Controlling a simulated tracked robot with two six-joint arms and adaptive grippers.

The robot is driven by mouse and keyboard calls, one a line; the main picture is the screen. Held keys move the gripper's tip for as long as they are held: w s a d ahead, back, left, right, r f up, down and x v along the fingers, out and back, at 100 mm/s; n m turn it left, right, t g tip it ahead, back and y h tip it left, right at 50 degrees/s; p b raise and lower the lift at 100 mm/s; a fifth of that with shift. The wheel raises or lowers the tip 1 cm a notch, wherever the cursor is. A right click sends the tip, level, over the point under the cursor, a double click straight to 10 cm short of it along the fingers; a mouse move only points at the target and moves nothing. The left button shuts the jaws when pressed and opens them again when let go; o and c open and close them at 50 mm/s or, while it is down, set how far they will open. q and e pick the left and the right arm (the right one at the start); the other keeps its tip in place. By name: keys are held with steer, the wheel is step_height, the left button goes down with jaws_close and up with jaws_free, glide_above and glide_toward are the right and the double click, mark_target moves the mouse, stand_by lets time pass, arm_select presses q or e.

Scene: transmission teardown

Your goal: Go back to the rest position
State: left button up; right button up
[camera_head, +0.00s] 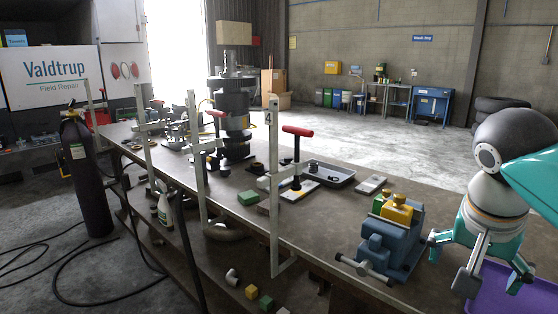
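My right gripper (492,276) hangs at the right edge, its teal and grey fingers spread apart with nothing seen between them. It is beside the blue vise (390,240) and over or in front of a purple tray (490,300), partly hidden by it. A yellow block (397,209) and a green block sit on top of the vise. My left gripper is not in view. The brown workbench (335,215) carries the transmission parts, with a tall dark gear stack (233,110) standing toward its far end.
A red-handled T-shaped tool (297,150) stands upright near a dark tray (330,174). Several pale clamps, one marked 4 (274,190), rise along the bench's front edge. A green block (248,197) lies between them. A black gas cylinder (88,180) stands at left. Floor behind the bench is open.

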step_height(320, 180, down, 33)
steer(key=s+a+n+g+y, duration=0.1)
steer(key=s+n+g, duration=0.1)
steer(key=g, duration=0.5)
steer(key=s+a+f+n+y, duration=0.1)
steer(key=s+a+f+y, duration=0.2)
steer(key=s+a+f, duration=0.55)
steer(key=s+a+f+n+y, duration=0.1)
steer(key=s+a+f+y, duration=0.2)
steer(key=s+a+f, duration=0.55)
steer(key=w+d+f+n+t, duration=0.2)
steer(key=w+f+t, duration=0.2)
steer(key=w+f, duration=0.1)
steer(key=shift+w+d+f, duration=0.2)
steer(key=shift+d, duration=0.1)
